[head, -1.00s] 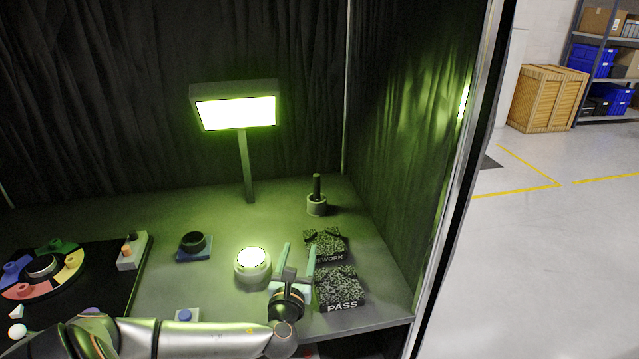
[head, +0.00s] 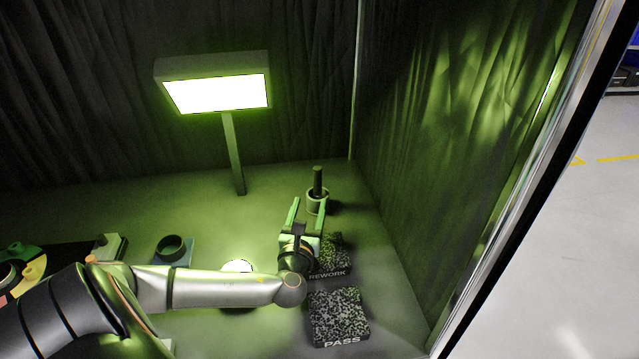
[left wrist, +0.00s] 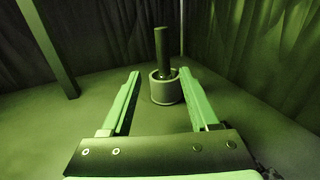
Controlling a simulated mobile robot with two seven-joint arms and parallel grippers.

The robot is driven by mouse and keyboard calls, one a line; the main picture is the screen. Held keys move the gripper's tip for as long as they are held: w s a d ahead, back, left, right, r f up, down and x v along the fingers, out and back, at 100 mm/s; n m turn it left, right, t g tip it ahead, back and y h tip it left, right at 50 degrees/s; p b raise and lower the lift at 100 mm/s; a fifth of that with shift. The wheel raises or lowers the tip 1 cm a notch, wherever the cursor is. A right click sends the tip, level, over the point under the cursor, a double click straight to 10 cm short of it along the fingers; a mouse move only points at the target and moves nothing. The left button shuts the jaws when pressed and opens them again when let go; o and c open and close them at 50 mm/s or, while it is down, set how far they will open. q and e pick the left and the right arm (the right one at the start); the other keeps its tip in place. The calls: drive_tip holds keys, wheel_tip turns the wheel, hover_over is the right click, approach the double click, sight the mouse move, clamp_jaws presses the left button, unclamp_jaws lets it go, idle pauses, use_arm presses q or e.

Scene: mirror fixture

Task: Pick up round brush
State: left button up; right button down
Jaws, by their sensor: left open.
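The round brush (head: 318,180) stands upright in a short round holder (head: 316,203) near the back right corner of the table. In the left wrist view the brush's dark handle (left wrist: 162,50) rises from the grey cup-like holder (left wrist: 166,90), ahead of the fingers and roughly in line with the gap between them. The brush's lower end is hidden in the holder. My left gripper (head: 308,208) is open and empty, its two green-lit fingers pointing toward the brush. It also shows in the left wrist view (left wrist: 162,76). My right gripper is not in view.
Speckled blocks marked REWORK (head: 331,268) and PASS (head: 339,315) lie below and right of the gripper. A lit panel lamp (head: 218,95) on a post (head: 234,155) stands behind left. A dark ring (head: 170,247) sits left. A curtained wall (head: 450,130) bounds the right side.

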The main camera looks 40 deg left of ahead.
sight(315, 186)
use_arm(q)
drive_tip(key=x, duration=0.7)
drive_tip(key=shift+r, duration=0.15)
drive_tip(key=shift+d+p+x, duration=0.2)
drive_tip(key=shift+p+x, duration=0.15)
drive_tip(key=shift+x, duration=2.3)
drive_tip(key=shift+w, duration=0.15)
clamp_jaws()
